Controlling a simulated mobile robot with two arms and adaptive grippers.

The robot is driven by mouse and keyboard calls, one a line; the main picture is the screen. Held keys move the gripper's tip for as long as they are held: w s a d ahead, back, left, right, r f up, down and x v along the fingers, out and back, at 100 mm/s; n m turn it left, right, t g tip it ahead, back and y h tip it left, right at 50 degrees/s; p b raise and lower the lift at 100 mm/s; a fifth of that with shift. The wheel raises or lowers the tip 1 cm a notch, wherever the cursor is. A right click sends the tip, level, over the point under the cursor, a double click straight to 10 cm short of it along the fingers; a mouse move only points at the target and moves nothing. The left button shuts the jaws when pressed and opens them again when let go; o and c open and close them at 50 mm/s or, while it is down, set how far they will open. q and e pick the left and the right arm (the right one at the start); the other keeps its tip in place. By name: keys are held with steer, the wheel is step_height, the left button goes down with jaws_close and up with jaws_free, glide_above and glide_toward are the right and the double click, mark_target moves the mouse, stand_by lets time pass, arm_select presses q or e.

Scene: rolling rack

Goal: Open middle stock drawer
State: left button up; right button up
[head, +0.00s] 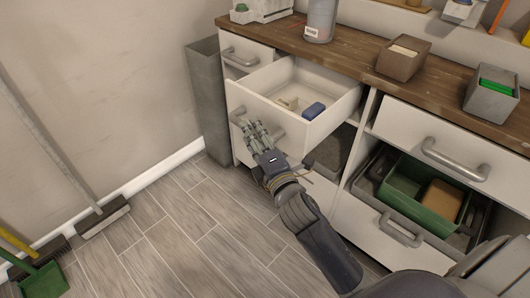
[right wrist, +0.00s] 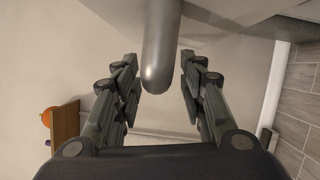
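The middle drawer (head: 285,112) of the left stack, white with a grey bar handle (head: 238,117), stands pulled out below the closed top drawer (head: 246,53). In the right wrist view the rounded grey handle (right wrist: 158,60) reaches between the two spread fingers of this gripper (right wrist: 160,90), with gaps on both sides. My left gripper is not in view.
A grey bin (head: 207,100) stands left of the cabinet. To the right, an open lower drawer (head: 385,228) holds a green crate (head: 405,190). A broom (head: 103,217) leans at the left wall; the floor between is clear.

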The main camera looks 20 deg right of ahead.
steer(key=s, duration=0.9)
steer(key=shift+s+f, duration=0.25)
steer(key=shift+f, duration=0.1)
steer(key=s+f+m+g, duration=0.4)
steer(key=f+m, duration=0.1)
steer(key=f, duration=0.6)
steer(key=s+d+f+m+g, duration=0.1)
steer(key=s+f+m+g, duration=0.25)
steer(key=f, duration=0.65)
steer(key=s+f+m+g, duration=0.4)
steer(key=f+m, duration=0.1)
steer(key=f, duration=0.6)
steer(key=s+f+m+g+p, duration=0.4)
steer(key=s+f+g+p, duration=0.2)
steer(key=s+f+p, duration=0.75)
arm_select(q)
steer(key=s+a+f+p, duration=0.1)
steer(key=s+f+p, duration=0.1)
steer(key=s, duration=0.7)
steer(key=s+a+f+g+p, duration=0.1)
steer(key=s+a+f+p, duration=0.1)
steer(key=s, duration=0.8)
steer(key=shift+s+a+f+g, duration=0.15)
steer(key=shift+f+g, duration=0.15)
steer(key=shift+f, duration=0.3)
arm_select(e)
steer(key=s+d+r, duration=0.1)
steer(key=s, duration=1.3)
steer(key=shift+s+d, duration=0.3)
